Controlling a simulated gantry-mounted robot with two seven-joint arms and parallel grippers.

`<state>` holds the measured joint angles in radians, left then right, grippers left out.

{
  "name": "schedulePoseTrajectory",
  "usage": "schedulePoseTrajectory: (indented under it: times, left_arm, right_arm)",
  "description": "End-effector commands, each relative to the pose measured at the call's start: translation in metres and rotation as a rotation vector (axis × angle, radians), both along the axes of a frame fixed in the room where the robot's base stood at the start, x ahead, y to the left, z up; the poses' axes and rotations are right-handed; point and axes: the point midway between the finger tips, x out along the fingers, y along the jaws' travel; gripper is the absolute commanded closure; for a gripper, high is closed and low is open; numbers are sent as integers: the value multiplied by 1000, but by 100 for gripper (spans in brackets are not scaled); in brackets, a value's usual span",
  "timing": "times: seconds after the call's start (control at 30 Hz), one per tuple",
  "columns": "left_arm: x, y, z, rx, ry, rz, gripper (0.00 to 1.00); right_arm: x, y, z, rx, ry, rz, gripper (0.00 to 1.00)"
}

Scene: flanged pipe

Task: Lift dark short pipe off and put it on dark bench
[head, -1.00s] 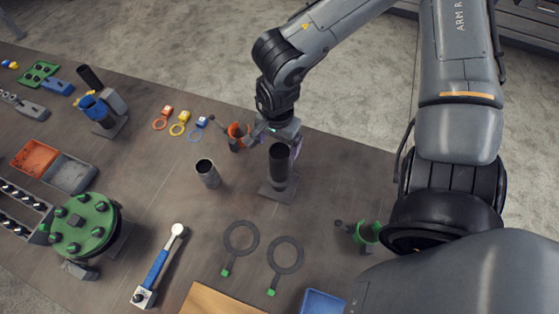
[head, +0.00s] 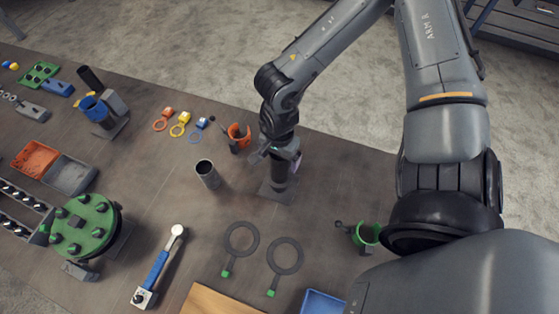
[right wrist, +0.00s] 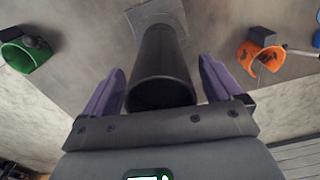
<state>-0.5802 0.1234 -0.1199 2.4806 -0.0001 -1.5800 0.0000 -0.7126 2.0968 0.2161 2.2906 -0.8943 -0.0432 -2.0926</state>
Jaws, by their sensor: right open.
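A dark pipe (head: 279,173) stands upright on a square grey base plate (head: 276,192) on the dark bench (head: 335,185). My right gripper (head: 284,156) is over its top, hiding its rim in the head view. In the right wrist view the pipe (right wrist: 165,62) lies between the two purple fingers, one on each side, with gaps visible. The right gripper is open. A second short dark pipe (head: 207,174) stands free on the bench to the left. My left gripper is not in view.
An orange ring holder (head: 239,137) stands close behind the gripper, and a green one (head: 366,236) to the right. Two dark gasket rings (head: 285,256) lie in front. A blue-handled wrench (head: 159,265) and a green flange (head: 86,225) are at left.

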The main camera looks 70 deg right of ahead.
Motion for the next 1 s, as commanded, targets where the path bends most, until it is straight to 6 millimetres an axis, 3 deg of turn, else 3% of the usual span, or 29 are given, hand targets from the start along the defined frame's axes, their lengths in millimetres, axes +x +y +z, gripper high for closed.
schedulePoseTrajectory:
  times: [0.17,0.67,1.0]
  left_arm:
    - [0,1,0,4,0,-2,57]
    - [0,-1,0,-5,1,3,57]
    - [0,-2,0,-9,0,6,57]
  right_arm:
    - [0,0,0,0,0,0,7]
    - [0,0,1,0,0,1,82]
    - [0,0,2,0,-1,1,82]
